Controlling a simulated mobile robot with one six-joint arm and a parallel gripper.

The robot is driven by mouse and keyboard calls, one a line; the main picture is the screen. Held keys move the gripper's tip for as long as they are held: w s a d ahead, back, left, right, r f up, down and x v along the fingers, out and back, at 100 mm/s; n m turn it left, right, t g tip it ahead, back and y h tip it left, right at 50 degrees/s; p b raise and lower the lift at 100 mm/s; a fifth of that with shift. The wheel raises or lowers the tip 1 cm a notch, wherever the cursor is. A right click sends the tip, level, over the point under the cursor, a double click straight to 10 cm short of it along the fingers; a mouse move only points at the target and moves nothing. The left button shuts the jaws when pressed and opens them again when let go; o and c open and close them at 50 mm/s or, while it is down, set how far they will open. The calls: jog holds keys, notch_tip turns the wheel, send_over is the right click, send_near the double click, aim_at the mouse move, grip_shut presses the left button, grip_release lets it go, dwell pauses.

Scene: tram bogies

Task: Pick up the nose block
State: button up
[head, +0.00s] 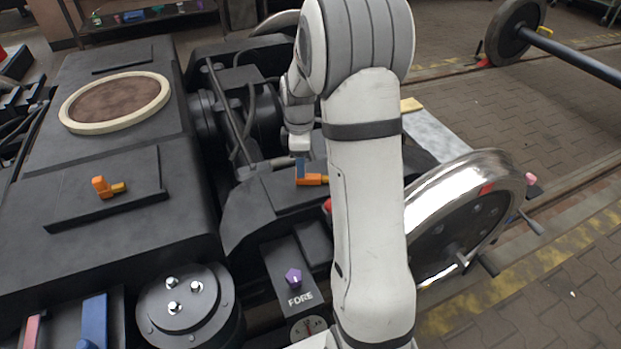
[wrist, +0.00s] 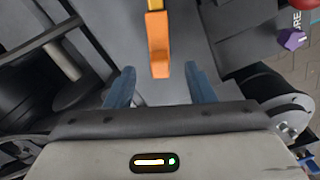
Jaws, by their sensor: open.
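An orange block with a yellow end (head: 314,180), which I take to be the nose block, lies on a dark raised pad on the bogie frame. In the wrist view the orange block (wrist: 159,58) points toward my gripper, its yellow part at the top edge. My gripper (wrist: 159,85) is open, with one blue finger on each side of the block's line. Its orange end reaches between the fingertips, with clear gaps on both sides. In the head view my gripper (head: 301,168) is right at the block, and my arm hides part of the area.
A purple knob (head: 293,278) stands on the plate marked FORE. A shiny wheel (head: 465,215) is right of my arm. A bolted round cap (head: 188,310) stands at the lower left. Pipes (head: 232,115) rise left of my gripper. Paved floor at the right is mostly open.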

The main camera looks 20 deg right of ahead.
aim_at(308, 175)
notch_tip(308, 175, down, 4)
jog(key=shift+d+b, duration=0.1)
jog(key=shift+b, duration=0.4)
jog(key=shift+c, duration=0.2)
